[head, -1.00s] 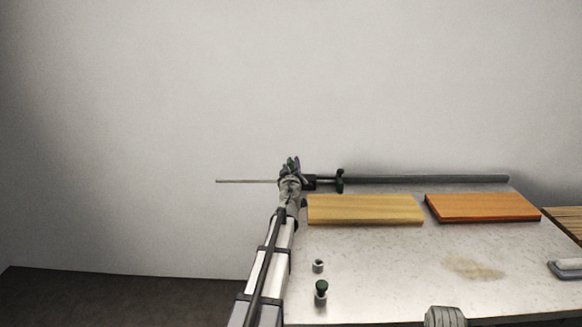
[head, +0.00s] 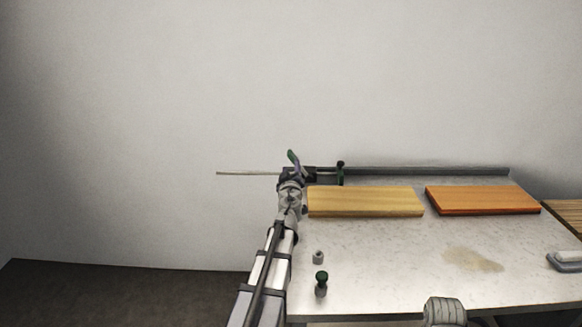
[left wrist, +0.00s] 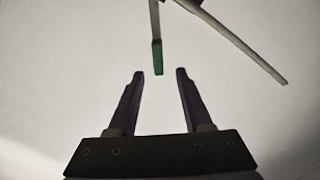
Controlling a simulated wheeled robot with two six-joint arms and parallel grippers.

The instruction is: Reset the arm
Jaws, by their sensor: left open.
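My left arm comes up from the bottom in the head view, and its gripper (head: 291,178) is at the far left corner of the bench. In the left wrist view the two dark fingers (left wrist: 160,76) are apart with nothing held between them. A green-tipped lever (left wrist: 157,55) hangs just beyond the fingertips there; I cannot tell whether it touches them. My right gripper does not show.
A float-like tool (head: 565,262) is at right.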

